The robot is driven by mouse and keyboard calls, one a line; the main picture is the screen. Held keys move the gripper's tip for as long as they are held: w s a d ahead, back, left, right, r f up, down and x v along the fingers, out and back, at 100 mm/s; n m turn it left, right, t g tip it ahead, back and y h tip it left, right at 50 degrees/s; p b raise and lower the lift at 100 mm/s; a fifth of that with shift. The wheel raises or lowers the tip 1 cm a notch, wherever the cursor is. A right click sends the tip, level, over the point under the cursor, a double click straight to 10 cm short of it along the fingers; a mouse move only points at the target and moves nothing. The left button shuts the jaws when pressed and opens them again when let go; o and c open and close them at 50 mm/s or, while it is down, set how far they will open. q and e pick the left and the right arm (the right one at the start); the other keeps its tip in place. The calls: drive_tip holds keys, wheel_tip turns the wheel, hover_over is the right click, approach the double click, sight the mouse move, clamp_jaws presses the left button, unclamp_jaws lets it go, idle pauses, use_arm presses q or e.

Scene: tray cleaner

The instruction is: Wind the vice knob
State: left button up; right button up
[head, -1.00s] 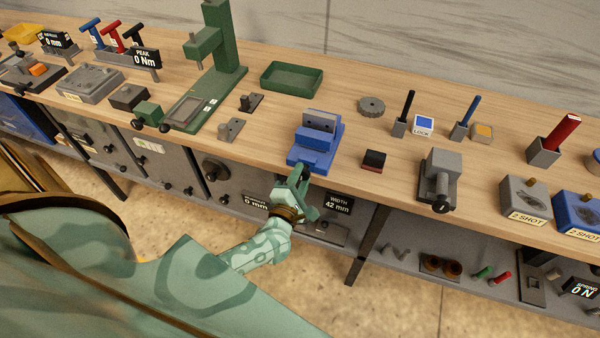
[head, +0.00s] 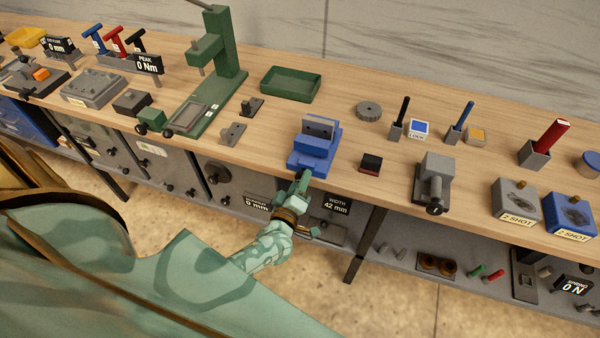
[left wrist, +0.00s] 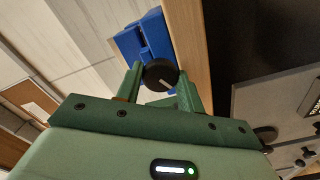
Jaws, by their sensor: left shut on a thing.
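The blue vice (head: 314,150) stands on the wooden bench near its front edge, and its blue body also shows in the left wrist view (left wrist: 145,40). Its round black knob (left wrist: 159,75), with a pale line across the face, faces the left wrist camera. My left gripper (left wrist: 161,78) has one finger on each side of the knob and is shut on it. In the head view, my left gripper (head: 303,180) is at the front of the vice and hides the knob. My right gripper is not in view.
Below the bench edge, a display (head: 336,205) reads WIDTH 42 mm. A small black and red block (head: 371,163) lies right of the vice, and a grey clamp (head: 435,178) stands farther right. A green tray (head: 291,84) sits behind.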

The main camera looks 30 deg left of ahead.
use_arm(q)
drive_tip(key=m+p, duration=0.1)
drive_tip(key=m, duration=0.9)
drive_tip(key=shift+s+f, duration=0.1)
drive_tip(key=shift+f, duration=0.05)
drive_tip(key=shift+m, duration=0.4)
drive_tip(key=o, duration=1)
drive_tip(key=p+v, duration=0.1)
drive_tip(key=v, duration=1.5)
drive_tip(key=shift+s, duration=0.15)
